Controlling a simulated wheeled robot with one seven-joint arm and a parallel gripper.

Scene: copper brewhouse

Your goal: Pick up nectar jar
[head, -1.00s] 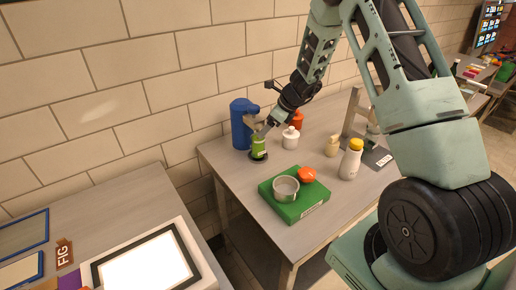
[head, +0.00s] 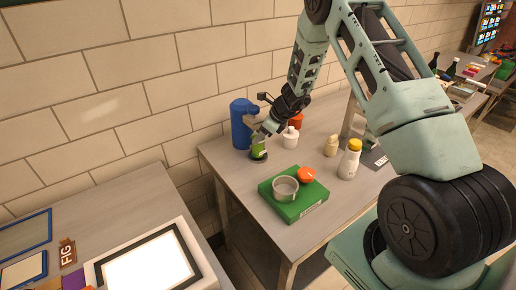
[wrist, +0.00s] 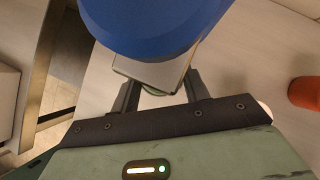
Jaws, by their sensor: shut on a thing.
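A green jar (head: 259,147), which I take to be the nectar jar though I can read no label, stands on a dark round base on the table. It is close to the right side of the blue dispenser (head: 240,125), below its grey overhanging part. My gripper (head: 264,135) reaches down to the jar's upper part and is shut on it. The dispenser's blue top (wrist: 152,25) and the overhang hide most of the jar there.
A white jar (head: 290,138) and an orange-red container (head: 296,121) stand just right of my gripper. A green box (head: 293,210) bears a metal tin (head: 285,188) and an orange item (head: 306,174). A beige bottle (head: 331,146) and a yellow-capped bottle (head: 348,165) stand further right.

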